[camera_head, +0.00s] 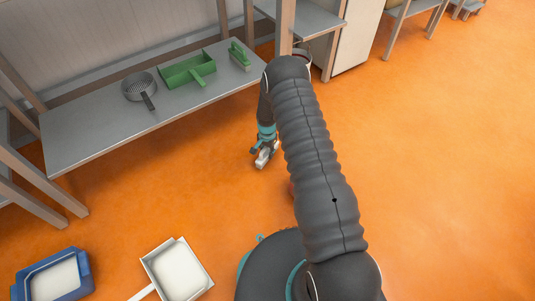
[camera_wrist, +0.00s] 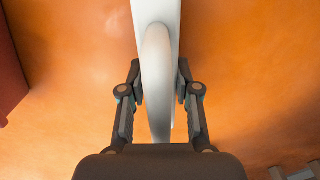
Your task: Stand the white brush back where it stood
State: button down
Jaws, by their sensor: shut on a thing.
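My gripper (camera_head: 264,152) hangs from the arm over the orange floor, left of my base and in front of the low metal shelf. It is shut on the white brush (camera_head: 263,160), which shows small and partly covered by the fingers in the head view. In the wrist view a white curved handle (camera_wrist: 158,70) and a straight white body run between the two fingers (camera_wrist: 160,85). The brush's far end runs out of the top of that view, and no bristles show. A gap between the brush and the floor is hard to judge.
A white dustpan (camera_head: 177,272) and a blue tray with a white inside (camera_head: 52,262) are on the floor at lower left. Floor at right is clear.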

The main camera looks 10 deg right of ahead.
jog(key=shift+f, duration=0.5)
jog(key=shift+f, duration=0.15)
jog(key=c, duration=0.8)
grip_release()
